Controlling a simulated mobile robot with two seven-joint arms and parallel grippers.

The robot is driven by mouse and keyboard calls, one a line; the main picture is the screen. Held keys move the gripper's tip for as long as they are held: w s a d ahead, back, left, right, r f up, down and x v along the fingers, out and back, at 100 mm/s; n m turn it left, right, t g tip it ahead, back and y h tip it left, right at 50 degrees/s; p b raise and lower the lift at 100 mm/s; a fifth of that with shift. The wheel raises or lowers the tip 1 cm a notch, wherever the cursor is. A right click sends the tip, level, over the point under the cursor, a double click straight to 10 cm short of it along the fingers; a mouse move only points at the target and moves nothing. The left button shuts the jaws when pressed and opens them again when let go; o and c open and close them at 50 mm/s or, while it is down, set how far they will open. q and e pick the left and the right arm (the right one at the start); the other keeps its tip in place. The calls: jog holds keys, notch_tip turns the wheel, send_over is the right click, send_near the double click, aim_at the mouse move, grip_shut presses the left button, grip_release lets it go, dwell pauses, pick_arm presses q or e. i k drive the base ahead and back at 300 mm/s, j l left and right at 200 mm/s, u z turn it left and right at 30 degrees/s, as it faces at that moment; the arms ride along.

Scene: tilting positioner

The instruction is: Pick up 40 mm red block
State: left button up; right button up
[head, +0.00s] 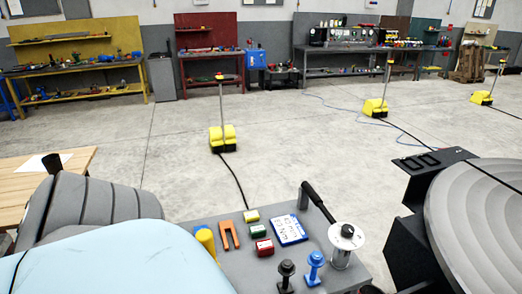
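A small red block (264,247) lies on the grey tabletop (242,268) at the bottom middle of the head view. A green block (258,231) and a yellow block (251,216) lie behind it in a rough line. The red block's size cannot be read from the picture. Nothing touches it from above, and its top and front are in plain sight. Neither of my grippers is in view.
Around the blocks are an orange fork-shaped piece (228,236), a yellow cylinder (205,239), a blue-edged label plate (289,230), a black bolt (286,274), a blue bolt (314,267) and a metal cylinder (342,250) beside a black handle. A large grey disc (470,220) stands right.

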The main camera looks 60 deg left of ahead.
aim_at(263, 247)
jog(key=u, duration=1.65)
